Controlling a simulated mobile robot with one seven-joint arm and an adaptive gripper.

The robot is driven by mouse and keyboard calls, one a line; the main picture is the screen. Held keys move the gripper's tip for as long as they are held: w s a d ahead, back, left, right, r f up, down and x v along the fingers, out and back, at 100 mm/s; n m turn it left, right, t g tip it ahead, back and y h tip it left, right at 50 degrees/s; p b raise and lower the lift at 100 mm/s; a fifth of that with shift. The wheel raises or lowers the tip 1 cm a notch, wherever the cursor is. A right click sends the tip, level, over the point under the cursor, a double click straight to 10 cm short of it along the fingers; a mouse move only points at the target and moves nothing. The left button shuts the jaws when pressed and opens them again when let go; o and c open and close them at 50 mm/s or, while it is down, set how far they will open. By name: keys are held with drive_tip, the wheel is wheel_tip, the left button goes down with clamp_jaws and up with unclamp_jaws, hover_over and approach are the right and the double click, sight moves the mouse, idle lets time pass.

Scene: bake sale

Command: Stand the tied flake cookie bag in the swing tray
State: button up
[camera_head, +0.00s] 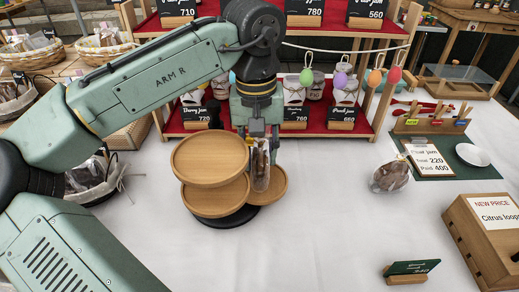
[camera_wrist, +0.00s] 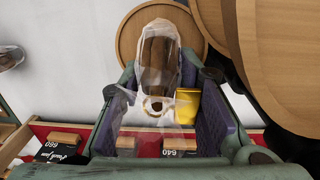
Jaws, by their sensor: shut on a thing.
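My gripper (camera_head: 261,137) is shut on the neck of a clear bag with brown flake cookies (camera_head: 261,168). The bag hangs upright below the fingers. In the wrist view the bag (camera_wrist: 158,55) shows between the two fingers (camera_wrist: 158,92), with a gold-coloured ring at its neck. The swing tray has round wooden plates at several levels: a high plate (camera_head: 208,158), a lower left plate (camera_head: 212,203) and a right plate (camera_head: 276,186), over a black base (camera_head: 232,219). The bag is in front of the right plate; whether it touches is unclear.
Another clear bag (camera_head: 390,176) lies on the white table to the right. A wooden box with a price card (camera_head: 485,235) and a small green sign (camera_head: 411,268) stand at front right. A red-lined shelf with jars and hanging eggs (camera_head: 308,75) is behind. The table's front middle is clear.

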drive_tip(key=shift+f, duration=0.3)
drive_tip(key=o, duration=0.9)
wheel_tip(320, 180, up, 9)
drive_tip(key=p, duration=0.8)
drive_tip(key=shift+r+p, duration=0.1)
drive_tip(key=shift+p, duration=0.25)
